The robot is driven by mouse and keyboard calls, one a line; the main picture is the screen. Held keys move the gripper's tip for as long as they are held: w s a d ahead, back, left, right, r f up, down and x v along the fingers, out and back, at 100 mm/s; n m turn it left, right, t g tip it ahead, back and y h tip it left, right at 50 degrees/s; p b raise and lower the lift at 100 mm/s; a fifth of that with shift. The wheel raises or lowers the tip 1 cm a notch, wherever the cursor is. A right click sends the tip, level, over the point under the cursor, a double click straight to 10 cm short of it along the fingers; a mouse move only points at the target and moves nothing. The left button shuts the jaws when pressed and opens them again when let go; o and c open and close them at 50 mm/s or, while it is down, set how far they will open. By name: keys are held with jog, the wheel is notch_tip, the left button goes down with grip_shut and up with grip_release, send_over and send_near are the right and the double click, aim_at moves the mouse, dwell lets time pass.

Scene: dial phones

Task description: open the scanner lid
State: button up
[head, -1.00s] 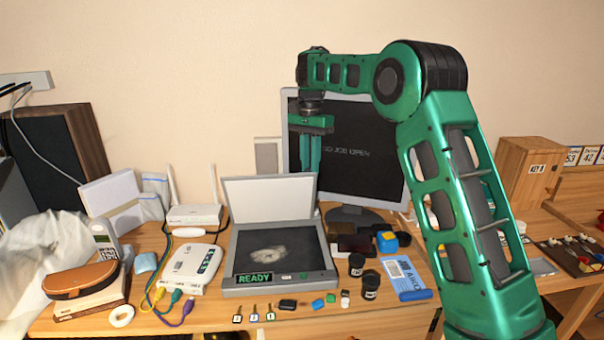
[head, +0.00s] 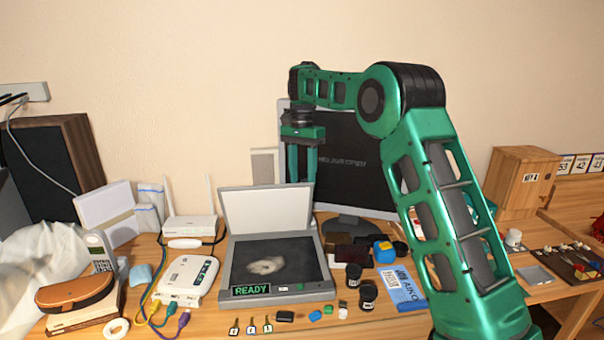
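The scanner (head: 303,287) stands in the middle of the desk with a green READY display on its front edge. Its lid (head: 267,210) is raised, leaning back with its pale inner side facing me. The dark glass bed is uncovered and a pale smudge-like shape shows on it. My gripper (head: 302,180) points down behind the lid's right upper corner, in front of the monitor. Its two fingers are apart with a gap between them and nothing visible in it. The lid hides the fingertips in part, and I cannot tell whether they touch it.
A monitor (head: 362,165) stands behind the scanner. A white router (head: 190,227) and a white box with cables (head: 188,278) are at left. Keys and small items lie along the front. Dark jars (head: 367,295) and a blue-white packet (head: 402,289) are at right.

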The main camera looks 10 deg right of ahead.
jog(key=shift+d+f, duration=0.3)
jog(key=shift+f, duration=0.3)
jog(key=shift+r, duration=0.1)
notch_tip(320, 180, up, 12)
jog(key=w, duration=0.1)
jog(key=shift+w+f, duration=0.2)
jog(key=shift+w, duration=0.05)
jog(key=shift+a, duration=0.1)
